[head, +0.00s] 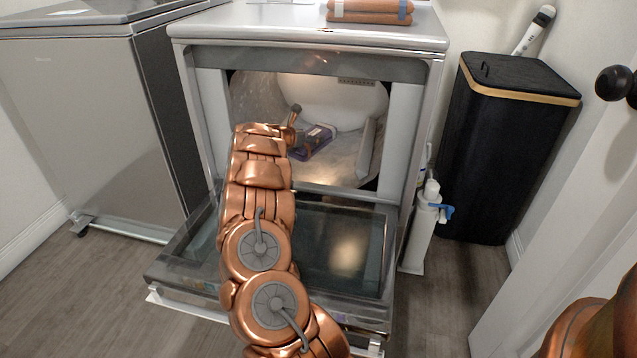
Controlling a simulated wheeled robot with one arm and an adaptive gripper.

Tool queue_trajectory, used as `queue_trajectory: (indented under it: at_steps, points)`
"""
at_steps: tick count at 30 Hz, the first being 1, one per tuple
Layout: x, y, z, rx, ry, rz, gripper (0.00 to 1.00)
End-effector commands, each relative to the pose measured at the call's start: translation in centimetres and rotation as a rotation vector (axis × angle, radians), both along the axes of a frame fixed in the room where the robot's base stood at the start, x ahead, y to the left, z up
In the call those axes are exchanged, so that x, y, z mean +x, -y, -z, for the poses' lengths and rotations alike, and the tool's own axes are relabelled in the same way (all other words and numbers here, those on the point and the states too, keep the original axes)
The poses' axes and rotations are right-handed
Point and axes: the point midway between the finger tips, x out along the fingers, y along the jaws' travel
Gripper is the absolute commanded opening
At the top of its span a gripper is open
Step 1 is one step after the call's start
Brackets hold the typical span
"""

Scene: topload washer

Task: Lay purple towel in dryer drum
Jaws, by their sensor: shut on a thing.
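The purple towel (314,143) is a small folded bundle inside the dryer drum (335,105), low in the drum toward its left and middle. My gripper (299,128) is inside the drum opening at the end of my copper-coloured arm. It is shut on the towel's left side; the wrist partly hides the fingers and that edge. I cannot tell whether the towel touches the drum floor. The dryer door (340,250) is folded down open, with my arm passing over it.
The washer (90,110) stands to the left. Rolled orange-brown towels (370,12) lie on the dryer top. A black hamper (505,140) and a white bottle (424,225) stand to the right. A white door with a dark knob (613,83) is at the right edge.

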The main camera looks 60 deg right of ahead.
Motion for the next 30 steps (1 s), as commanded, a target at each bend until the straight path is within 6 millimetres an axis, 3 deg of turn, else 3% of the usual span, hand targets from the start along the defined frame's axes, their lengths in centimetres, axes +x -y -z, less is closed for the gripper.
queue_trajectory:
  at_steps: [1, 7, 15, 25, 30]
  points:
    - [-0.1, 0.8, 0.9, -0.004, 0.003, 0.005, 0.36]
    - [0.0, 1.9, 1.6, -0.002, 0.0, 0.004, 0.36]
    - [-0.1, 2.0, 6.0, 0.001, -0.004, 0.006, 0.36]
    - [0.0, 1.9, 8.3, -0.001, -0.001, 0.005, 0.36]
    - [-0.1, 2.0, 10.6, -0.001, -0.001, 0.006, 0.36]
